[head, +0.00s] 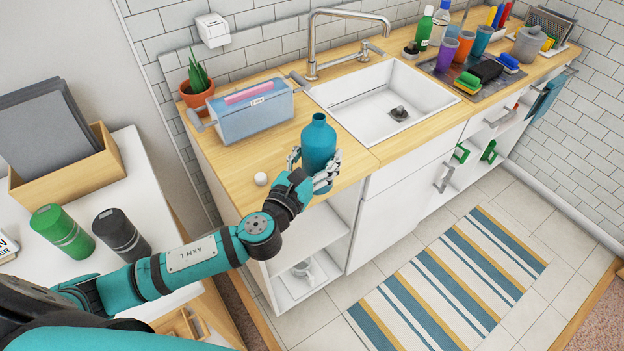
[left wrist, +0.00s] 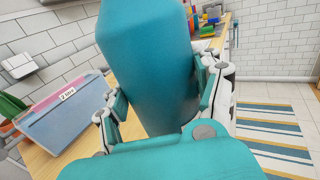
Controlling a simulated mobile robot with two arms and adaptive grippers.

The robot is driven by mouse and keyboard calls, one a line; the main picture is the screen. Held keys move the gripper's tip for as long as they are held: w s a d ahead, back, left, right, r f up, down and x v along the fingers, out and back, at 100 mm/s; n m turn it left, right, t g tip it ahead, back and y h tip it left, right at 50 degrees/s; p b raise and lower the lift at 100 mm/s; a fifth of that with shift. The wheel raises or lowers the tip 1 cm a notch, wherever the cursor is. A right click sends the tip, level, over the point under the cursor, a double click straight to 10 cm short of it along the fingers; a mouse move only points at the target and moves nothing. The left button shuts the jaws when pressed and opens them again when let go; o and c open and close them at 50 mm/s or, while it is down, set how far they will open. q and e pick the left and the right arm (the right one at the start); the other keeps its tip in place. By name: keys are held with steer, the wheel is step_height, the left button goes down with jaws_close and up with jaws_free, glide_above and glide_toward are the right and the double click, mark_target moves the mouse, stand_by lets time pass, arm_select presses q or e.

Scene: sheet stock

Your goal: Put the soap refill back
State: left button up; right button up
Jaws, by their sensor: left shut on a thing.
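A teal-blue bottle (head: 319,143) with a narrow neck is upright at the front edge of the wooden counter, left of the sink. I cannot read a label that tells whether it is the soap refill. My left gripper (head: 317,172) is shut on this bottle, with fingers on both sides of its lower body. In the left wrist view the bottle (left wrist: 150,65) fills the middle between the fingers (left wrist: 160,115). Its base is hidden by the hand, so I cannot tell whether it touches the counter. My right gripper is not in view.
A clear box with a blue tint (head: 250,115) and a small white round object (head: 261,179) are on the counter. A potted plant (head: 196,85) stands behind. The sink (head: 365,95) is to the right. A green bottle (head: 424,30) and several cups stand farther right. Open shelves (head: 310,245) lie below.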

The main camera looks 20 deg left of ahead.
arm_select(q)
steer(key=shift+s+d+f+h, duration=0.3)
steer(key=shift+s+f, duration=0.05)
steer(key=shift+s, duration=0.05)
steer(key=w, duration=0.1)
steer(key=w+a, duration=0.1)
steer(key=w, duration=0.1)
steer(key=shift+w+a+m+p, duration=0.1)
steer(key=shift+w+m+p, duration=0.05)
steer(key=shift+m+p, duration=0.15)
steer(key=w+a+f, duration=0.1)
steer(key=w, duration=0.2)
steer(key=w+a+f+b, duration=0.1)
steer(key=w+f, duration=0.1)
steer(key=w, duration=0.2)
steer(key=w+a+f+b, duration=0.1)
steer(key=w+a+f, duration=0.1)
steer(key=w, duration=0.2)
steer(key=shift+a+f, duration=0.1)
steer(key=shift+w, duration=0.1)
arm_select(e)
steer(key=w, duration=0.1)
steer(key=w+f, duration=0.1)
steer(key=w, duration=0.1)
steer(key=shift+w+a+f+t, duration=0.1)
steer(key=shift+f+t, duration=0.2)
